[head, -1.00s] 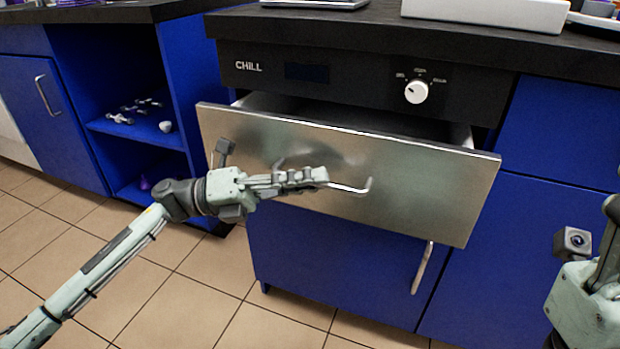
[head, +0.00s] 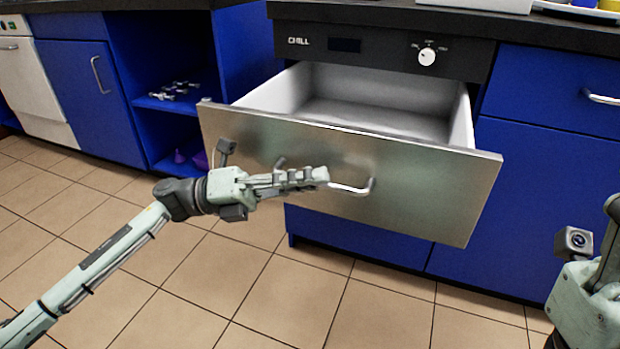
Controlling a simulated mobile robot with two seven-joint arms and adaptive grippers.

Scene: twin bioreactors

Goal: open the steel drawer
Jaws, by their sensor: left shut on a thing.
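The steel drawer (head: 430,190) is pulled well out below the black CHILL panel (head: 385,52). Its white inside (head: 380,112) shows and looks empty. Its bar handle (head: 352,189) runs across the front. My left gripper (head: 318,177) is shut on the handle, and its fingers hide part of it. My right gripper is out of the picture; only part of my right arm shows at the right edge.
A blue cupboard with an open shelf (head: 170,105) stands at the left, with small items on it. A blue drawer with a handle (head: 603,98) is at the right. The tiled floor (head: 240,270) in front is clear.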

